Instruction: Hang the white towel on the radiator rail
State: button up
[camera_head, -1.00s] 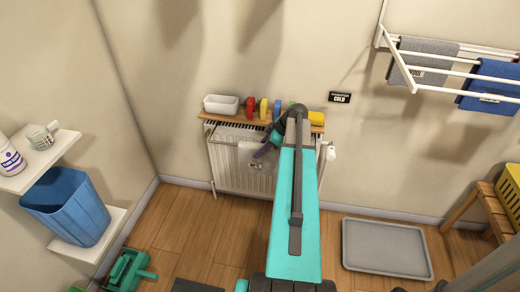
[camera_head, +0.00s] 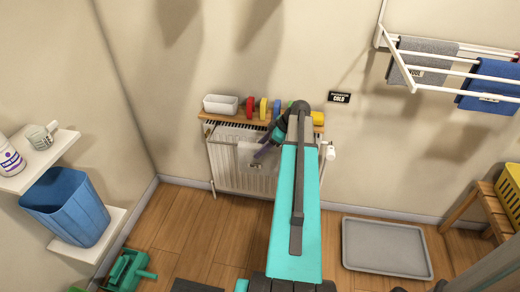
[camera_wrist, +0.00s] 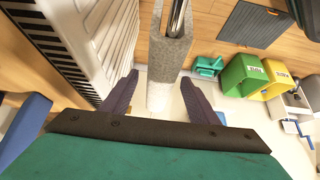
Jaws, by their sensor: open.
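The white towel (camera_head: 247,153) is at the front of the white radiator (camera_head: 225,168) in the head view, partly covered by my gripper. In the wrist view, the pale, speckled towel (camera_wrist: 170,58) is folded over a metal rail (camera_wrist: 177,18). The radiator is beside it on the left (camera_wrist: 88,35). My gripper (camera_wrist: 160,80) is open, with its two dark fingers apart on either side of the towel's lower part. I cannot tell whether a finger touches it. In the head view, my gripper (camera_head: 266,150) is small and partly hidden by my arm.
A wooden shelf (camera_head: 262,119) above the radiator carries a white tub (camera_head: 221,104) and several coloured items, close to my arm. A grey tray (camera_head: 386,248) lies on the floor.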

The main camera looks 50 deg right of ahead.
jog(key=v, duration=1.2)
jog(key=shift+r, duration=0.15)
jog(key=shift+s, duration=0.1)
